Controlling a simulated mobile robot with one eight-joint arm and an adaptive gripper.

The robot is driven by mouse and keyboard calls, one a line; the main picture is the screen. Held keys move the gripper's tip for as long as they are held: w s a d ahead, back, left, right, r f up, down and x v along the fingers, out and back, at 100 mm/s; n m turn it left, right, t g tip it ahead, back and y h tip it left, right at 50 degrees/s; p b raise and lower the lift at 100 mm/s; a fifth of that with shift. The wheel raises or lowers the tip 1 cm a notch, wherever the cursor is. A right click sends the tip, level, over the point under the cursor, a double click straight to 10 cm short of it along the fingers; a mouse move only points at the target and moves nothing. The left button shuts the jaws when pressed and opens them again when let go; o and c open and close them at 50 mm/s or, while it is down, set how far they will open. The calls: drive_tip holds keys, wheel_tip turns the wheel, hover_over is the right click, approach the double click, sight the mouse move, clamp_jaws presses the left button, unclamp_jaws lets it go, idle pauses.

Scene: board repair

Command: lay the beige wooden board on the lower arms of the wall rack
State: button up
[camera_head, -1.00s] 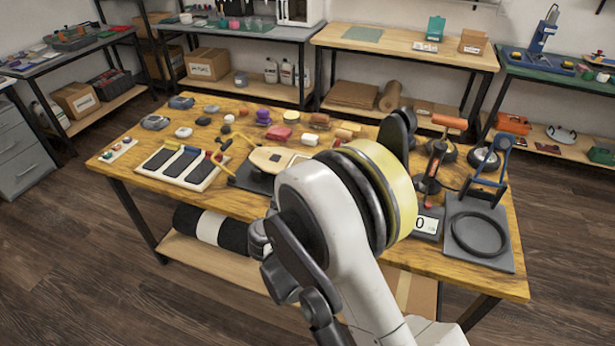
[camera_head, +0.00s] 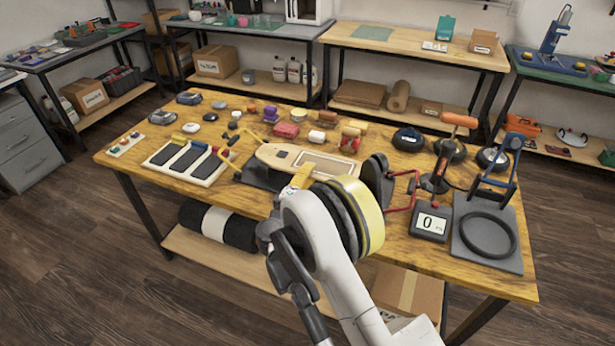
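A beige wooden board (camera_head: 279,153) with a rounded left end lies on the worktable, over a dark base (camera_head: 262,177). A paler panel with a dark outline shows on its right part. My pale arm with its yellow band stands in front of the board's right side and hides what lies behind it. Dark jointed parts at the arm's left side (camera_head: 280,260) may belong to my gripper. They are in front of the table's near edge, apart from the board, and their fingertips cannot be made out. No wall rack with arms can be made out.
The wooden worktable (camera_head: 140,165) holds a tray of dark strips (camera_head: 190,160), several small blocks, a scale (camera_head: 431,222), a dark ring on a grey plate (camera_head: 487,234) and a red bent rod (camera_head: 402,204). A cardboard box (camera_head: 408,288) sits on its lower shelf. Open floor lies at left.

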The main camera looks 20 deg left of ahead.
drive_tip(key=shift+w, duration=0.55)
drive_tip(key=shift+c, duration=0.4)
clamp_jaws()
drive_tip(key=shift+r+p, duration=0.5)
drive_tip(key=shift+r, duration=1.1)
drive_tip(key=shift+f, duration=0.1)
drive_tip(key=shift+s, duration=0.1)
drive_tip(key=s+r, duration=0.5)
drive_tip(key=s, duration=0.6)
drive_tip(key=shift+s+a, duration=0.4)
drive_tip(key=shift+a, duration=0.05)
